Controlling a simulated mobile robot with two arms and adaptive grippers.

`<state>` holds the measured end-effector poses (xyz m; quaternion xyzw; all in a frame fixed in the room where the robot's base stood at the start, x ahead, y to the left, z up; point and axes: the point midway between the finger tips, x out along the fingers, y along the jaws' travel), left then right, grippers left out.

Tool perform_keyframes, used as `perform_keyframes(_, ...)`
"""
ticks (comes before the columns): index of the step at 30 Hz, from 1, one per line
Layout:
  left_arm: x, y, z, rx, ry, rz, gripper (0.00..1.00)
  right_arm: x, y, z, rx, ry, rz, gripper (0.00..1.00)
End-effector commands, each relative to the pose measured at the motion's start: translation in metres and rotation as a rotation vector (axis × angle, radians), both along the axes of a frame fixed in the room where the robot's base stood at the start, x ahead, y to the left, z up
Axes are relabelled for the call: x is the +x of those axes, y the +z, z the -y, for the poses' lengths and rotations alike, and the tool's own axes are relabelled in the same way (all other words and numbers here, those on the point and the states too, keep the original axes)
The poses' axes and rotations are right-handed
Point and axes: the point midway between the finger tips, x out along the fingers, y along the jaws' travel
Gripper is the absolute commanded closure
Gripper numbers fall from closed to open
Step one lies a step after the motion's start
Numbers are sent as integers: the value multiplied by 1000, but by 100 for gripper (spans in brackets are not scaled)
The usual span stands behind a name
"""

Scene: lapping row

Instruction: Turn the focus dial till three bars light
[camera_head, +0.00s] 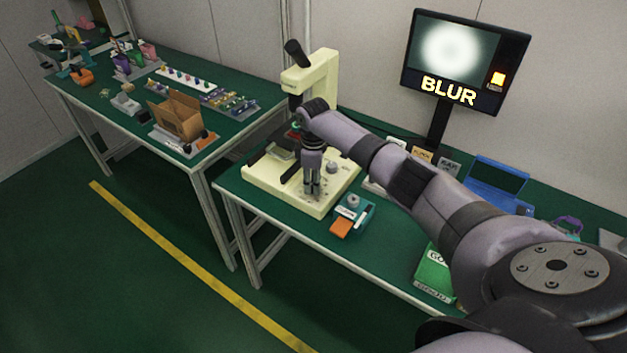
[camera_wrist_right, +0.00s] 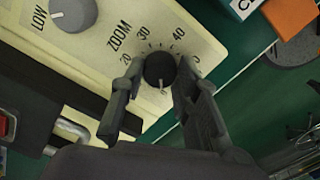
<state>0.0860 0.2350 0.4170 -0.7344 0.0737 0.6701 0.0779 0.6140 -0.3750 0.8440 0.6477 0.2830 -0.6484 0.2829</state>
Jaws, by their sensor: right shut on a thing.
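My right gripper (camera_head: 312,193) points down at the front of the cream microscope base (camera_head: 285,196). In the right wrist view its fingers (camera_wrist_right: 160,75) are shut on a small black dial (camera_wrist_right: 160,69), one finger on each side. The scale around this dial is marked ZOOM with 20, 30 and 40, and its pale pointer faces down in the picture. A grey knob (camera_wrist_right: 73,14) beside the word LOW is apart from the fingers. The monitor (camera_head: 465,60) shows a white blurred disc, the word BLUR and one lit orange block. No dial labelled focus is readable. My left gripper is not in view.
A teal tray (camera_head: 366,212) and an orange block (camera_head: 341,228) lie right of the base. A blue case (camera_head: 495,184) and a green box (camera_head: 433,274) are farther right. A second table (camera_head: 232,110) at left holds a cardboard box (camera_head: 176,114) and small parts.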

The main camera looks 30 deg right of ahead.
Motion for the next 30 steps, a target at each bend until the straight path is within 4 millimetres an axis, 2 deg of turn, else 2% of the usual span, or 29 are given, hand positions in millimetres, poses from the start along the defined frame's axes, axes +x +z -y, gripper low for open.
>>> perform_keyframes(11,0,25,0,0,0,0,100,0,4,-1,3,-217,-1,99)
perform_keyframes(30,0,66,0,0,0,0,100,1,3,0,1,-823,-1,99)
